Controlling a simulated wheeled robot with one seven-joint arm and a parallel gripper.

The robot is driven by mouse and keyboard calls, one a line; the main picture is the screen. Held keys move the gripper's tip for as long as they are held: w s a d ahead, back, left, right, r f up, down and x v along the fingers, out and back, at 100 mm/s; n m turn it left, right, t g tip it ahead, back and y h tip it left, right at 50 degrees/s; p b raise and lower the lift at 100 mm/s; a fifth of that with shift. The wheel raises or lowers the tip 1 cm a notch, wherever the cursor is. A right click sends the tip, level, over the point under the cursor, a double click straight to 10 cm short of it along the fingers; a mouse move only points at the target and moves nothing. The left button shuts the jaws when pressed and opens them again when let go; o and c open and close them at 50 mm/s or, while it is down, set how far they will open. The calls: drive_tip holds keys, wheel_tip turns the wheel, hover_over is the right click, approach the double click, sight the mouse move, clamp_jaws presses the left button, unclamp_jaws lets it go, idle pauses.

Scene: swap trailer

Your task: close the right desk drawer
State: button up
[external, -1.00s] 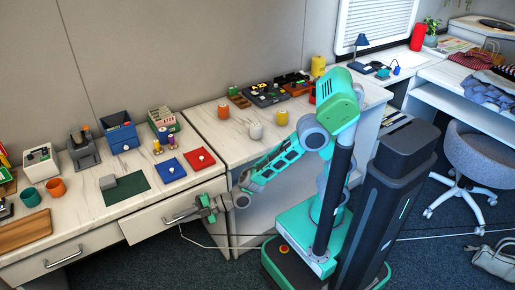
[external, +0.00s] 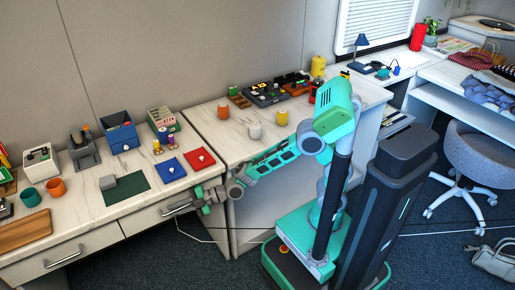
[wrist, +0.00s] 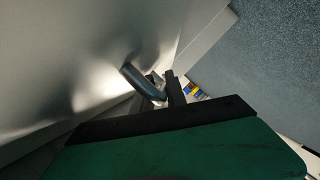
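The right desk drawer (external: 148,222) is in the desk's front, under the green mat. Its front looks flush or nearly flush with the desk; a small gap is too small to tell. Its grey bar handle (external: 176,211) shows near the drawer's right part. My gripper (external: 198,207) is at the right end of this handle, against or very close to the drawer front. In the wrist view the handle (wrist: 142,82) lies right beside a dark finger of my gripper (wrist: 170,88). The second finger is not clear, so whether it is open or shut on the handle is hidden.
The left drawer (external: 90,247) with its own handle is beside it. The desk top holds a green mat (external: 126,188), red tray (external: 199,160) and blue tray (external: 171,170). A white counter (external: 230,140) adjoins on the right. A thin cable crosses the floor.

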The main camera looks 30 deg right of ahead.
drive_tip(key=p+v, duration=0.1)
drive_tip(key=v, duration=0.6)
drive_tip(key=shift+r+p, duration=0.1)
drive_tip(key=shift+p, duration=0.3)
drive_tip(key=shift+s+d, duration=0.2)
drive_tip(key=shift+d, duration=0.2)
